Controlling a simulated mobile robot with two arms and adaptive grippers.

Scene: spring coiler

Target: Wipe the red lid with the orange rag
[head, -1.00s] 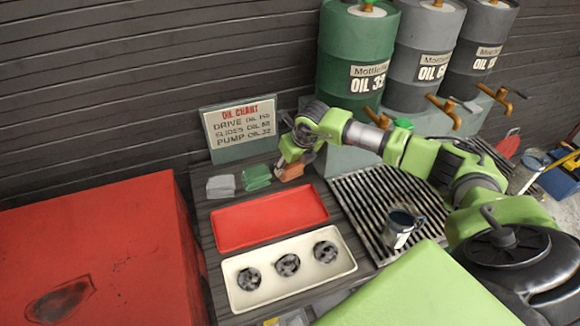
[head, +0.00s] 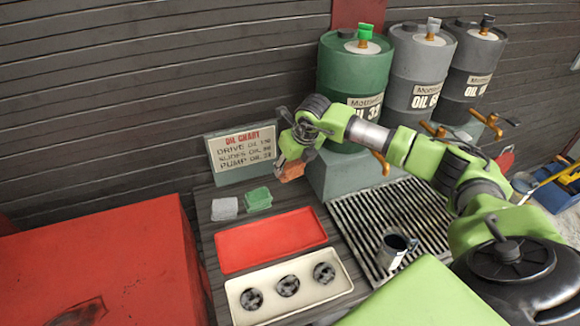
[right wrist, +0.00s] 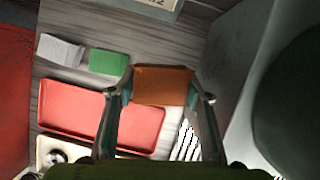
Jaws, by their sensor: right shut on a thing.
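The orange rag (head: 291,172) is folded and held by my right gripper (head: 290,160), a little above the back of the work surface. In the right wrist view the rag (right wrist: 162,86) sits between both fingers of the right gripper (right wrist: 161,94). A large red lid (head: 95,255) tops the unit at the left of the head view, well away from the rag. A dark smear (head: 78,315) on it is cut off by the lower picture edge. My left gripper is not seen.
A grey rag (head: 224,208) and green rag (head: 258,198) lie behind a red tray (head: 270,240). A cream tray (head: 240,292) holds dark parts. A mug (head: 391,252) stands on the grate (head: 350,222). Oil drums (head: 350,85) and a chart sign (head: 240,150) stand behind.

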